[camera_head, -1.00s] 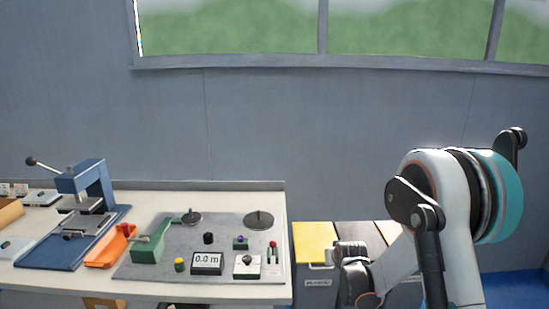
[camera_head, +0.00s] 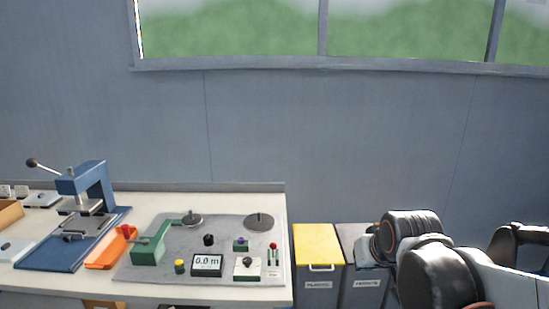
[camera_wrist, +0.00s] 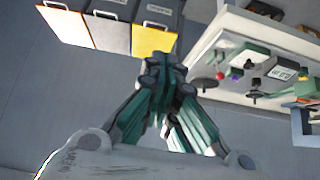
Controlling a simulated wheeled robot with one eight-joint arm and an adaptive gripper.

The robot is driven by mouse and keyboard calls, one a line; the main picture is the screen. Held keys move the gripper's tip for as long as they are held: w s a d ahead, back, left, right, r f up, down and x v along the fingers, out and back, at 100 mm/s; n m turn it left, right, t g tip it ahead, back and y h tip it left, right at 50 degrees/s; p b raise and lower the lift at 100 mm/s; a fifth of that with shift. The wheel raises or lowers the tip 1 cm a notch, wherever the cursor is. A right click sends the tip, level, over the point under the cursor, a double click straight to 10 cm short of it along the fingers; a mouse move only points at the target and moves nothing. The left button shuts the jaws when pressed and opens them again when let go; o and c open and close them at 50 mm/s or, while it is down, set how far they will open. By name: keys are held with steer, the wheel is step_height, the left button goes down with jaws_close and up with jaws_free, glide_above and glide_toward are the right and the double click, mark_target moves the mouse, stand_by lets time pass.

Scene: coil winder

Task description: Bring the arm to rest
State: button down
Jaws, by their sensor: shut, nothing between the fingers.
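My gripper (camera_wrist: 165,85) shows in the wrist view with its teal fingers drawn together at the tips. It is shut and holds nothing. It is in the air, apart from the bench and the bins in that picture. In the head view my arm is folded low at the right, and I cannot make out the fingers there.
The bench (camera_head: 215,292) stands at the left with the coil winder plate (camera_head: 222,232), a blue press (camera_head: 85,190) and an orange tray (camera_head: 108,252). A yellow-lidded bin (camera_head: 318,245) and a grey bin (camera_head: 358,280) stand right of it. The wall (camera_head: 380,130) is behind.

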steer(key=s+g, duration=0.1)
steer(key=s, duration=1.6)
steer(key=shift+f, duration=0.35)
